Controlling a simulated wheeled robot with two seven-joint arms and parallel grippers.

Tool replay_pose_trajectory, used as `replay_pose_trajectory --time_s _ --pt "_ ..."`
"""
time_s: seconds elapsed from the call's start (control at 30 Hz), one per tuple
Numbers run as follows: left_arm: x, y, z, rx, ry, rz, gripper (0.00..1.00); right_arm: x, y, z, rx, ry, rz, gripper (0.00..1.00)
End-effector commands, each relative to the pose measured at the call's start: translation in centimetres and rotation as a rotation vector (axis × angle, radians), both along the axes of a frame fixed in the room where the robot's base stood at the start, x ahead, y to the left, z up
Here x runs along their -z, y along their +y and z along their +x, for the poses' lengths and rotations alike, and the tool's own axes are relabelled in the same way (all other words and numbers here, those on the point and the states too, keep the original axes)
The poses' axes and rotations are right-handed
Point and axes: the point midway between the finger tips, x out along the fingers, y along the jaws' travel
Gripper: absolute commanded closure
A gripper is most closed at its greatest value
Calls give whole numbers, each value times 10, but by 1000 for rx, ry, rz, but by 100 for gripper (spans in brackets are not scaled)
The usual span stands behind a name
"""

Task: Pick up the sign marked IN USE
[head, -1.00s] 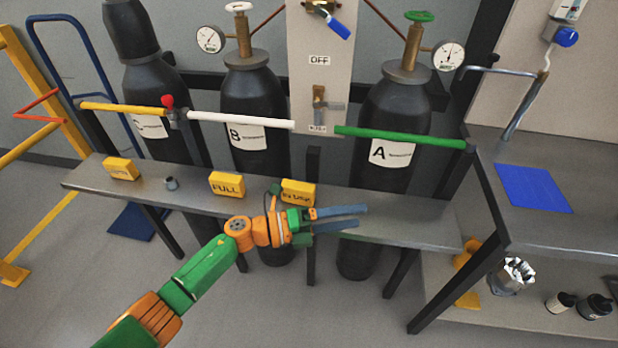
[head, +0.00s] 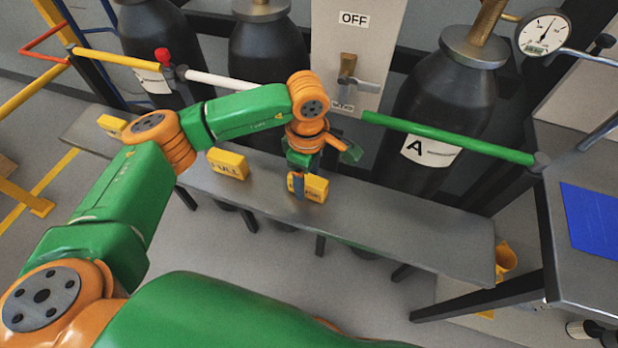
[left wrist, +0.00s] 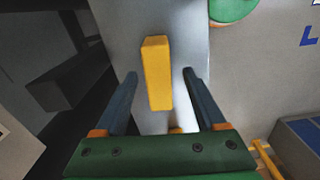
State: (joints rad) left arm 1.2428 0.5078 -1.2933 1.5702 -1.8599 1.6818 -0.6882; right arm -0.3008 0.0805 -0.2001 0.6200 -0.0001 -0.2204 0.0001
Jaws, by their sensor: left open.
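The yellow IN USE sign (head: 316,188) stands on the narrow grey shelf (head: 400,225) in front of the cylinders; its lettering is now partly covered by a blue finger. My left gripper (head: 308,188) is pointing down at it, open. In the left wrist view the sign (left wrist: 157,75) shows as a yellow bar from above, between the two blue fingers (left wrist: 159,73), with a visible gap on each side. My right gripper is not in view.
The yellow FULL sign (head: 228,164) stands to the left on the same shelf, and another yellow sign (head: 112,126) is farther left. A green bar (head: 450,138) runs above the shelf before cylinder A (head: 432,110). The shelf's right part is clear.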

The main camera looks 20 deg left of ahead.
Motion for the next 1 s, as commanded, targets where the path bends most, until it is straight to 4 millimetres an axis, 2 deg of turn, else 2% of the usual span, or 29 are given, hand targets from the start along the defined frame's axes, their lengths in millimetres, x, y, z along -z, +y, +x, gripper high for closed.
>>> replay_pose_trajectory --time_s 0.1,0.3,0.33,0.5,0.6,0.87,1.0 --pt "14 0 0 -1 2 0 28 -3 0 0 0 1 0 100" --pt "17 0 0 -1 -1 -2 28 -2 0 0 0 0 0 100" --pt "17 0 0 -1 -1 -2 30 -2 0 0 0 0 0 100" --pt "17 0 0 -1 0 -3 76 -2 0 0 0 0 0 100" --pt "17 0 0 -1 0 -3 100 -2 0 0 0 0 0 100" --pt "17 0 0 -2 0 -3 100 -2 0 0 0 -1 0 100" --pt "9 0 1 -2 -2 -2 100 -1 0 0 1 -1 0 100"
